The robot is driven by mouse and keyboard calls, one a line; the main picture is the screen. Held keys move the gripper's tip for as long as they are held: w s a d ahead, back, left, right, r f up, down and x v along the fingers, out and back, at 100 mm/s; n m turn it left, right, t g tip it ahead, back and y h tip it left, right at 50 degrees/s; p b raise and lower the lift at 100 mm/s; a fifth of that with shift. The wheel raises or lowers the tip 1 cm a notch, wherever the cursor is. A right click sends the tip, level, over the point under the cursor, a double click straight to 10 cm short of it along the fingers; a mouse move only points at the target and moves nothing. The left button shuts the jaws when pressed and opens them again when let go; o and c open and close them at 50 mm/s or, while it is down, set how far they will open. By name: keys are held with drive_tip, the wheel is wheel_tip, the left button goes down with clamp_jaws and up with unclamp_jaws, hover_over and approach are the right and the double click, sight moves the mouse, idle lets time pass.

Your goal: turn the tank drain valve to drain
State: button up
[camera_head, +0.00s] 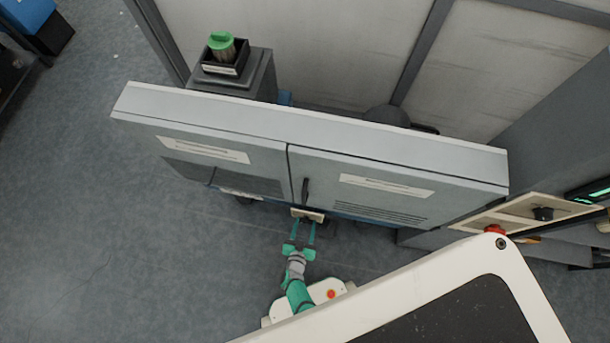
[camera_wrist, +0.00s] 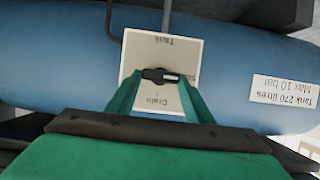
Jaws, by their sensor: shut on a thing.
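The tank drain valve has a small dark handle (camera_wrist: 160,76) on a pale square plate (camera_wrist: 188,54). The plate reads "Tank" on one side and "Drain" on the other, upside down in the wrist view. The handle lies crosswise, between the two words. My gripper (camera_wrist: 160,82) is shut on the handle, one green finger at each end. In the head view my gripper (camera_head: 305,222) reaches the plate (camera_head: 308,214) under the grey cabinet. The blue tank (camera_wrist: 60,55) lies behind the plate. The cabinet hides most of the tank in the head view.
The grey cabinet (camera_head: 310,128) overhangs my gripper, with a dark door handle (camera_head: 305,190) just above it. A label (camera_wrist: 284,91) on the tank reads 270 litres, max 10 bar. A red button (camera_head: 495,231) is at right. Open floor (camera_head: 150,270) lies to the left.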

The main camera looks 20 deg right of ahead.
drive_tip(key=shift+s+d+m+t+y, duration=0.1)
drive_tip(key=shift+m+t+y, duration=0.2)
drive_tip(key=shift+m, duration=0.25)
drive_tip(key=shift+s+d+m+t+y, duration=0.1)
drive_tip(key=shift+m+t+y, duration=0.1)
drive_tip(key=shift+m+y, duration=0.3)
drive_tip(key=shift+w+d+f+m+t+y, duration=0.1)
drive_tip(key=shift+m+t+y, duration=0.15)
drive_tip(key=shift+m, duration=0.45)
drive_tip(key=shift+d+f+m+t+y, duration=0.15)
drive_tip(key=shift+m+t, duration=0.2)
drive_tip(key=shift+m, duration=0.3)
drive_tip(key=shift+r, duration=0.1)
drive_tip(key=o, duration=1.1)
drive_tip(key=shift+c, duration=0.2)
drive_tip(key=shift+a, duration=0.1)
drive_tip(key=shift+s, duration=0.2)
